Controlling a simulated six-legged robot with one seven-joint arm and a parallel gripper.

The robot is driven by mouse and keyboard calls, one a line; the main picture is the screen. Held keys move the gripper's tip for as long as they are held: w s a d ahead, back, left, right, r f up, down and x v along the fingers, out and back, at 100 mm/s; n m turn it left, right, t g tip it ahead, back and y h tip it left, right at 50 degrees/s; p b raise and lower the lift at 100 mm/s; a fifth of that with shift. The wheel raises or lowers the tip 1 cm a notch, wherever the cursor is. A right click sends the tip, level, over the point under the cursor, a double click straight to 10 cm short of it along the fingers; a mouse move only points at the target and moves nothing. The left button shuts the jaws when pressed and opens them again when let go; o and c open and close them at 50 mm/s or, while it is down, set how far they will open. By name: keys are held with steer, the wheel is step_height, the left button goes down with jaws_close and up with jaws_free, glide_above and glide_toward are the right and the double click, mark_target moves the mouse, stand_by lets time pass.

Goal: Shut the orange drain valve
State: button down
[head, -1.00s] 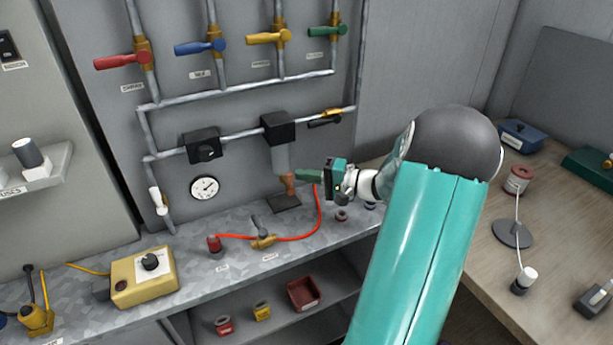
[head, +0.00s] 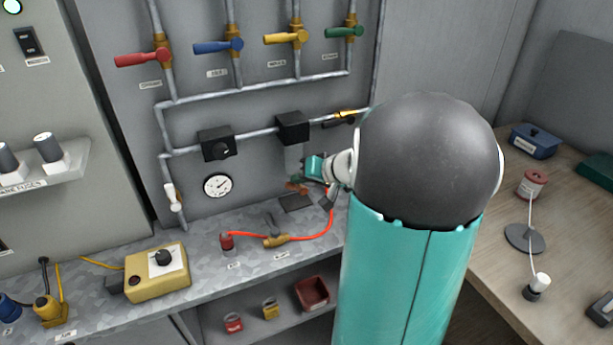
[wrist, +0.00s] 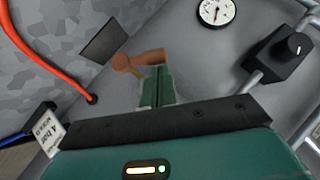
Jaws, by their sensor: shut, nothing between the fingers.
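The orange-brown drain valve (head: 297,187) is under the grey bowl (head: 293,158) of the black unit on the wall panel. In the wrist view the valve (wrist: 142,60) shows as a short bar with a rounded end, just beyond my fingertips. My gripper (head: 294,181) is shut and empty, its green fingers close together at the valve. In the wrist view its fingertips (wrist: 155,68) overlap the valve's lower edge; I cannot tell whether they touch it. My arm hides the area to the right of the valve in the head view.
A dark plate (head: 297,202) lies on the bench below the valve. A red hose (head: 318,235) curves close to my wrist, with a brass valve (head: 276,240) on it. A gauge (head: 217,186) and a black knob box (head: 217,144) are to the left.

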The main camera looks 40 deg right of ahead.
steer(key=h, duration=0.1)
steer(key=a+n+h, duration=0.1)
steer(key=a+f+n+g+h, duration=0.1)
steer(key=shift+w+a, duration=0.25)
steer(key=shift+w, duration=0.15)
steer(key=shift+d, duration=0.2)
steer(key=shift+r, duration=0.75)
steer(key=w+r+v, duration=0.1)
steer(key=r+v, duration=0.1)
steer(key=v, duration=1.1)
steer(key=shift+w+d, duration=0.45)
steer(key=shift+d, duration=0.05)
